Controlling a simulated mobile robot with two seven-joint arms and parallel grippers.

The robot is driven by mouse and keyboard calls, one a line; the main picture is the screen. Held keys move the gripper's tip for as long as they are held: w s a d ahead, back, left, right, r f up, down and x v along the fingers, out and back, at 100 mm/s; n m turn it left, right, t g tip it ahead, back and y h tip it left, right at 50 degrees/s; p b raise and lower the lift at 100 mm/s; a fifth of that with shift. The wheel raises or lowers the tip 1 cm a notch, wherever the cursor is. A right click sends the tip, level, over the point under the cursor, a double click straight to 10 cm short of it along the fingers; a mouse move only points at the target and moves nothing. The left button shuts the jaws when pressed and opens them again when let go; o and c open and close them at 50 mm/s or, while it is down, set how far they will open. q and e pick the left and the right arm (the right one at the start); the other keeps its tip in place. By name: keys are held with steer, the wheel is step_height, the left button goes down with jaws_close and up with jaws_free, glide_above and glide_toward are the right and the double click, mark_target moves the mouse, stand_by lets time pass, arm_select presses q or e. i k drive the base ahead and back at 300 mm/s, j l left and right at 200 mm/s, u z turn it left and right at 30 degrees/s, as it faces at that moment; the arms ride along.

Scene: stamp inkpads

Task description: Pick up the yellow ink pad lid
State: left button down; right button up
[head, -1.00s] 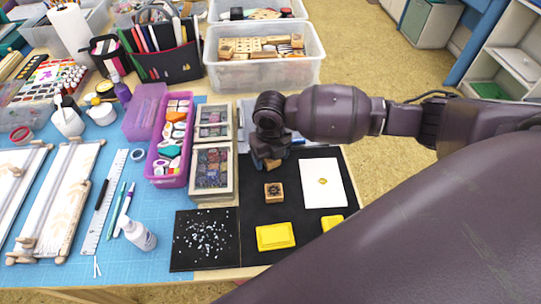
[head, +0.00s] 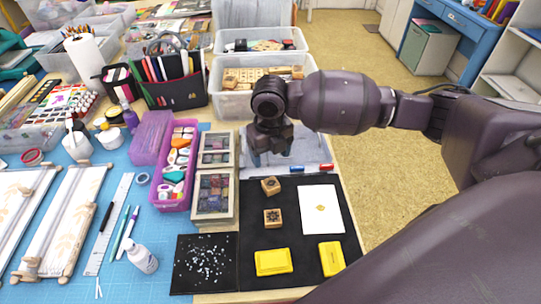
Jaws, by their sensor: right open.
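Two yellow ink pad pieces lie on the black mat (head: 300,231). One yellow piece (head: 273,262) lies near the mat's front left, and a second, upright rectangular yellow piece (head: 332,258) lies to its right, apart from it. I cannot tell for sure which is the lid. My right gripper (head: 270,156) is open and empty, pointing down above the back of the mat, well behind both yellow pieces. My left gripper is not in view.
Two wooden stamps (head: 272,218) stand on the mat between gripper and yellow pieces. A white card (head: 321,209) with a small gold print lies at right. Red and blue markers lie behind the mat. Boxes of ink pads (head: 214,193) and a glitter-strewn black sheet (head: 181,284) are at left.

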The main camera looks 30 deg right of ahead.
mark_target(330, 255)
steer(key=k, duration=1)
